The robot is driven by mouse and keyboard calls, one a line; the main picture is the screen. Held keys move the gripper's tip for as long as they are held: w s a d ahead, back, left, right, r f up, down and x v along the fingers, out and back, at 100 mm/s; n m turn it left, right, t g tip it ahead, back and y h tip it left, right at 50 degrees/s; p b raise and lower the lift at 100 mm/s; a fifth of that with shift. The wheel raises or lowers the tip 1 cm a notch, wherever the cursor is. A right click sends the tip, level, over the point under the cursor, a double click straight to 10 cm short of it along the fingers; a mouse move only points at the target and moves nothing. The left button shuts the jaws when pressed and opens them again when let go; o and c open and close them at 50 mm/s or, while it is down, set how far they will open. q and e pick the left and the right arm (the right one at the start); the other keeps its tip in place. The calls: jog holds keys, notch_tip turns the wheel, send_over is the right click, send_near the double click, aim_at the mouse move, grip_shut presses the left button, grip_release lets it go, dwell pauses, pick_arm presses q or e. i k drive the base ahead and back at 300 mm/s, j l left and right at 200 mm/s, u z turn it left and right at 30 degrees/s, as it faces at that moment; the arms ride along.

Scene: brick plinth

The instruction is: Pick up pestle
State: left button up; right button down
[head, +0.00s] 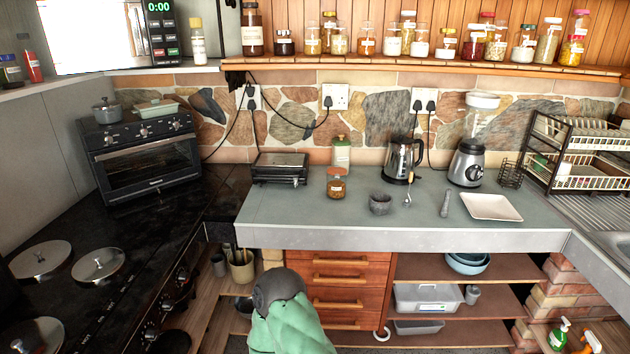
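The grey pestle (446,204) stands roughly upright on the grey counter (310,222), near its front edge. The dark stone mortar (380,204) sits to its left, apart from it. A small spoon-like utensil (408,190) is between them. A white square plate (491,207) lies just right of the pestle. Neither of my grippers shows in the head view.
Behind the pestle are a kettle (402,160) and a blender (473,142). A spice jar (336,184) stands left of the mortar. A dish rack (580,155) is at the right. The counter's front left is clear. A green-and-dark round thing (285,325) is low in front.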

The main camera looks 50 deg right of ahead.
aim_at(444, 211)
jog(key=z, duration=2.45)
